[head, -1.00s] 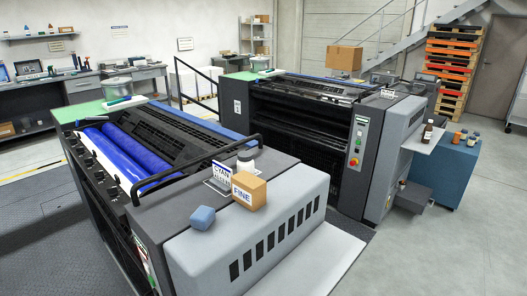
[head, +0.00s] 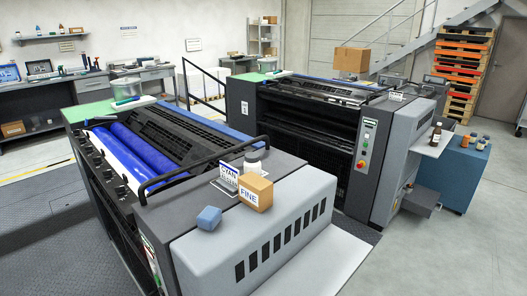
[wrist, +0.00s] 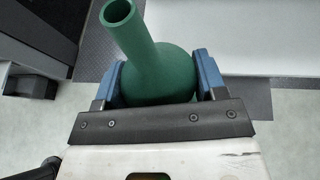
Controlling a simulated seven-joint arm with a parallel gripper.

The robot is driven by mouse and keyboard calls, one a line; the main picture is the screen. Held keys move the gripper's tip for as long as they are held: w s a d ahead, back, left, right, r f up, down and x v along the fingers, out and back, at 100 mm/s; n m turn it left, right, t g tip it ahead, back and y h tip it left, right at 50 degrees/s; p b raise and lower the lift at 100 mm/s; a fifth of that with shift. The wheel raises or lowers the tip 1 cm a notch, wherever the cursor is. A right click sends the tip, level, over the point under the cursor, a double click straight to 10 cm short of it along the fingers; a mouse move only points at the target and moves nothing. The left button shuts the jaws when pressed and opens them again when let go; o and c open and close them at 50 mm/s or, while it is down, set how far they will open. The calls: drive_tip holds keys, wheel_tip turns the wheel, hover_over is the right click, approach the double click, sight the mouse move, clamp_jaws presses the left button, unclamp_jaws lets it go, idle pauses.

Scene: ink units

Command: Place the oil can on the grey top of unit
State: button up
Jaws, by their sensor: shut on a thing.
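A green oil can (wrist: 158,72), with a round body and a long spout pointing up and left, shows in the wrist view. My gripper (wrist: 161,82) is shut on its body, with one blue finger on each side. Below them the wrist view shows floor and a pale surface; the height above these is unclear. In the head view neither my gripper nor the can shows. The near unit has a dark grey top (head: 173,207) with a CYAN sign (head: 228,178) standing on it.
A black rail (head: 197,168) runs along the top's edge. A second unit (head: 310,140) stands behind, with a blue cabinet (head: 452,178) at right.

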wheel_tip(320, 180, up, 27)
drive_tip(key=w+d+r, duration=0.2)
drive_tip(key=w, duration=1.2)
drive_tip(key=w+d+r, duration=0.2)
drive_tip(key=w, duration=1.1)
drive_tip(key=w+d+f, duration=0.1)
drive_tip(key=w+f, duration=0.2)
drive_tip(key=w, duration=1)
drive_tip(key=shift+w+d+f, duration=0.1)
drive_tip(key=shift+w+f, duration=0.1)
drive_tip(key=shift+f, duration=1.25)
drive_tip(key=shift+w+f, duration=0.15)
drive_tip(key=shift+f, duration=1.25)
drive_tip(key=w, duration=0.5)
drive_tip(key=w+f, duration=0.1)
drive_tip(key=w, duration=0.4)
drive_tip(key=w+a, duration=0.1)
drive_tip(key=w, duration=0.5)
drive_tip(key=shift+a+f, duration=0.1)
drive_tip(key=shift+f, duration=0.1)
